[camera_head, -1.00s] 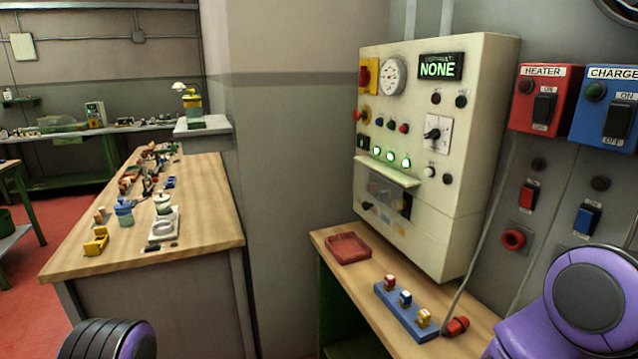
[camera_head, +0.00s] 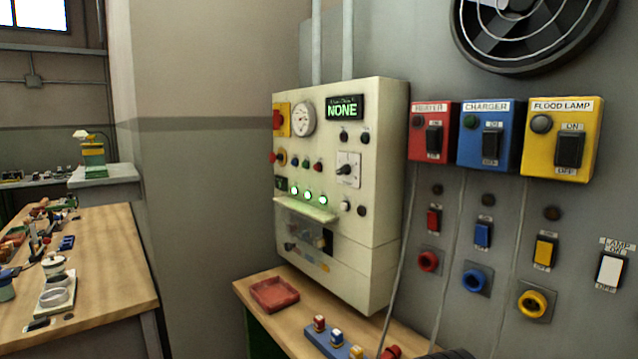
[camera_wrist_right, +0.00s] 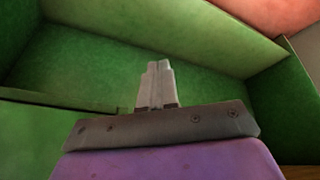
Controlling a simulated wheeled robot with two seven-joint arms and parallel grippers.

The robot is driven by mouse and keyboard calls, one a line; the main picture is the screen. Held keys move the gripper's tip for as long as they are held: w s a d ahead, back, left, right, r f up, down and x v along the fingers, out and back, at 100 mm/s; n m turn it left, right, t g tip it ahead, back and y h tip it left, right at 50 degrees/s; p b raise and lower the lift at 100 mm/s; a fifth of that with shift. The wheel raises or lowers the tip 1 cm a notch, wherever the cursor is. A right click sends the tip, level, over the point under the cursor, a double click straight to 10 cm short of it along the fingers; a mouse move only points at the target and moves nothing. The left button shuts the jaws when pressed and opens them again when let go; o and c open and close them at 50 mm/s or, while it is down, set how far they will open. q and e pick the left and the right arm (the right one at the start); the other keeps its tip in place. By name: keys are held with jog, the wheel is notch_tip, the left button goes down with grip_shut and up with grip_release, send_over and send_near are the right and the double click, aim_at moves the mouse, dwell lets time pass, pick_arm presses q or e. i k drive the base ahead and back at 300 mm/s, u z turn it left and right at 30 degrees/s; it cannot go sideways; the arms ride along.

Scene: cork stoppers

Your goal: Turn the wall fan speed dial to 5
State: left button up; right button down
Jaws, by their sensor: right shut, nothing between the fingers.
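A wall fan (camera_head: 530,30) with a dark ring and grille is cut off by the top edge of the head view. Its speed dial cannot be made out for certain. A cream control box (camera_head: 345,255) on the wall carries a black rotary knob on a white plate (camera_head: 348,169), whose marks are too small to read. My right gripper (camera_wrist_right: 154,85) is shut and empty in the right wrist view, in front of green panels and away from the knob and fan. My left gripper is not in view.
Red heater (camera_head: 432,133), blue charger (camera_head: 486,135) and yellow flood lamp (camera_head: 562,140) switch boxes hang right of the control box, with cords below. A red tray (camera_head: 274,295) and a blue block with pegs (camera_head: 325,342) sit on the wooden bench. Another worktop (camera_head: 110,270) stands left.

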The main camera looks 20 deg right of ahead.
aim_at(346, 169)
jog(key=u, duration=0.8)
jog(key=i, duration=0.85)
jog(key=z, duration=2.4)
